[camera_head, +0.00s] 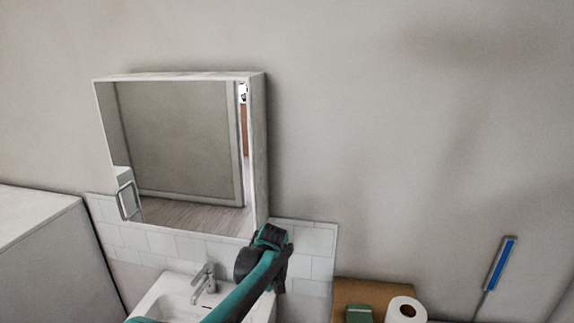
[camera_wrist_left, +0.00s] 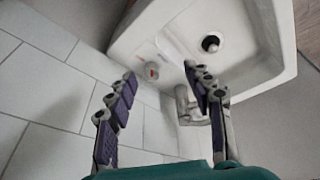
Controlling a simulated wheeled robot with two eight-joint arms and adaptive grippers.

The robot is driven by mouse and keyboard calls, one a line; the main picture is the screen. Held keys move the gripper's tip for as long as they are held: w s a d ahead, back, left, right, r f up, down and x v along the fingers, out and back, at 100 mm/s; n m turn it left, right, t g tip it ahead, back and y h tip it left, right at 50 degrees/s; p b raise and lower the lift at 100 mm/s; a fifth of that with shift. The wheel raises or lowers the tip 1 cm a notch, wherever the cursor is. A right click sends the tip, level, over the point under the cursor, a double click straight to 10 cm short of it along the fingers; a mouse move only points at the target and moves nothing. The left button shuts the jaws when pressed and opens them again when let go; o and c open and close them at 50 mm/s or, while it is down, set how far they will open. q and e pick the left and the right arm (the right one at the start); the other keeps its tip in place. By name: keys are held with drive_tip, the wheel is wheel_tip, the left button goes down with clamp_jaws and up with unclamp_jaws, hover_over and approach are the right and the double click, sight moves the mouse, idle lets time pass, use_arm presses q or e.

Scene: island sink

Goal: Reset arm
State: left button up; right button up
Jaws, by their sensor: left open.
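My left arm, teal and black, comes up from the bottom of the head view. Its left gripper (camera_head: 268,242) is in front of the tiled wall, just below the mirror cabinet's lower right corner, and its fingers are hard to make out there. In the left wrist view the left gripper (camera_wrist_left: 162,80) has its two purple-padded fingers spread apart with nothing between them. The white sink (camera_wrist_left: 275,75) with its dark drain lies beyond the fingers. My right gripper is in neither view.
A mirror cabinet (camera_head: 180,150) hangs on the wall above the sink's metal faucet (camera_head: 204,282). At lower right, a wooden top (camera_head: 372,291) bears a paper roll (camera_head: 407,308) and a green box (camera_head: 359,314). A blue-and-grey handled object (camera_head: 500,265) stands farther right. The upper right wall is bare.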

use_arm(q)
drive_tip(key=s+a+r+m+t+h, duration=0.1)
drive_tip(key=s+a+r+m, duration=0.25)
drive_tip(key=s+r, duration=0.35)
drive_tip(key=s+a+f+m+t, duration=0.1)
drive_tip(key=s+a+f+m, duration=0.1)
drive_tip(key=s, duration=0.9)
drive_tip(key=s+a+f+m+t+h+b, duration=0.1)
drive_tip(key=s+a+f+m+t, duration=0.1)
drive_tip(key=s, duration=1)
drive_tip(key=shift+a+f+m+h, duration=0.25)
drive_tip(key=shift+a+m, duration=0.3)
drive_tip(key=shift+m, duration=0.5)
